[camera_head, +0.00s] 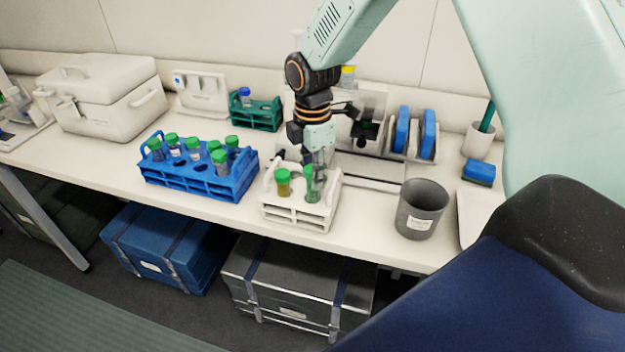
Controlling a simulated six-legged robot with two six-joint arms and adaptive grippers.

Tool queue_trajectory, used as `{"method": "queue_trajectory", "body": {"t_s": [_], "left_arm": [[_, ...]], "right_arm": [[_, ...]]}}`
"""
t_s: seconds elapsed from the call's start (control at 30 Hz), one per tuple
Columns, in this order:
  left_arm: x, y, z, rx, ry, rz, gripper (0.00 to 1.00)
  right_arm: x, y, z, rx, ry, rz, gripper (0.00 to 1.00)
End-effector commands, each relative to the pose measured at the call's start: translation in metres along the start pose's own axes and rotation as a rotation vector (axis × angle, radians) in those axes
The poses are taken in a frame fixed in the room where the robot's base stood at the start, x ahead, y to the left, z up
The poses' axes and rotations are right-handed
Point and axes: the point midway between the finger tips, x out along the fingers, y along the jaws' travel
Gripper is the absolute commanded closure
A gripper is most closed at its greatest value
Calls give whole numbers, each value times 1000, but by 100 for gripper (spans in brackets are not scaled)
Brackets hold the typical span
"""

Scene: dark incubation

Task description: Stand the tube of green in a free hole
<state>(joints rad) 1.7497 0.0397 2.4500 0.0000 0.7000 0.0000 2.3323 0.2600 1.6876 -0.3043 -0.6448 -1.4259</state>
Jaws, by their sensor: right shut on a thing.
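The tube of green (311,187) is upright at the right side of the white rack (298,216). My right gripper (316,168) comes down from above and is shut on its upper part. The fingers hide part of the tube's top, and I cannot tell how deep its lower end sits in a hole. A green-capped tube with amber liquid (283,186) stands in the same rack, to the left. My left gripper is not in view.
A blue rack (205,184) with several green-capped tubes stands to the left. A grey cup (421,209) stands to the right near the bench's front edge. A green rack (257,115) and a white box (105,95) are behind.

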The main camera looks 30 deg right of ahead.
Motion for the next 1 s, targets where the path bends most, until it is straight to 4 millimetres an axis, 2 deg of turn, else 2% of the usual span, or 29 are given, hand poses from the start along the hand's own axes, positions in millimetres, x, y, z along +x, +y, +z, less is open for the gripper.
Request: {"method": "queue_trajectory", "body": {"t_s": [0.17,0.37,0.4,0.6,0.67,1.0], "left_arm": [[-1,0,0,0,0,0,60],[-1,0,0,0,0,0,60],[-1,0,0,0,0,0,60],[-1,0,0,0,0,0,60],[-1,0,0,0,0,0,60],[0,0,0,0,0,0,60]], "right_arm": [[23,0,0,0,-1,-2,100],[24,0,0,0,-1,1,100],[24,0,0,0,-1,1,68],[24,0,0,0,-1,0,51],[24,0,0,0,-1,0,46],[20,0,0,0,-1,1,46]]}}
